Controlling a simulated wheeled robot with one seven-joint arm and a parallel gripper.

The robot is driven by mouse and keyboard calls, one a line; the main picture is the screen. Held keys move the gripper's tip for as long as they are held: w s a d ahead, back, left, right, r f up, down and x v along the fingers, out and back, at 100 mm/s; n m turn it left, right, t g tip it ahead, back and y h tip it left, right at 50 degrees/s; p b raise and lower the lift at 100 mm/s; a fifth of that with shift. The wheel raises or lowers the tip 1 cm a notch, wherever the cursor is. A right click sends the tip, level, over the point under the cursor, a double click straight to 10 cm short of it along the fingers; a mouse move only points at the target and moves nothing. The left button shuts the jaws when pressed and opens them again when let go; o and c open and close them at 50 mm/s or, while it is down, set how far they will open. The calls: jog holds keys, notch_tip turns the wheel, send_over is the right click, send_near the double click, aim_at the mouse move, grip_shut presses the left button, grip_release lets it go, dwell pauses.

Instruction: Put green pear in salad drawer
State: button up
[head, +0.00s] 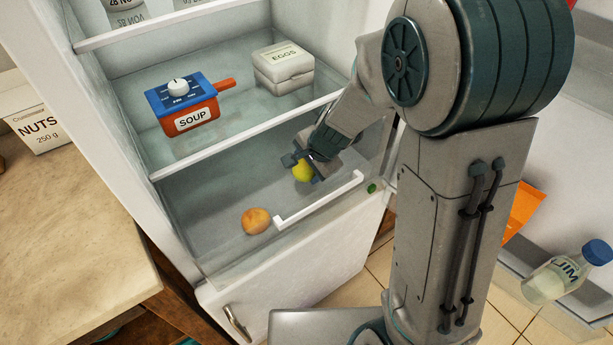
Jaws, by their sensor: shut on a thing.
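My gripper (308,166) is low in the open fridge, shut on a yellow-green pear (302,173). The pear's upper part is hidden by the fingers. The salad drawer is the clear compartment at the fridge bottom, with a white handle bar (318,200) along its front. The gripper and pear are at the right part of this compartment, behind the handle. I cannot tell whether the pear touches the drawer floor. A round orange-brown fruit or vegetable (256,220) lies at the left of the drawer.
A blue and red soup pot (186,104) and an egg carton (283,68) stand on the shelf above. A small green thing (371,188) shows at the drawer's right end. A milk bottle (567,273) is in the door at right. A wooden counter with a nuts box (38,118) is left.

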aim_at(308, 174)
jog(key=shift+f+b, duration=0.55)
jog(key=shift+f, duration=0.85)
jog(key=shift+f, duration=0.1)
jog(key=o, duration=1.1)
jog(key=p+v, duration=0.5)
jog(key=v, duration=0.7)
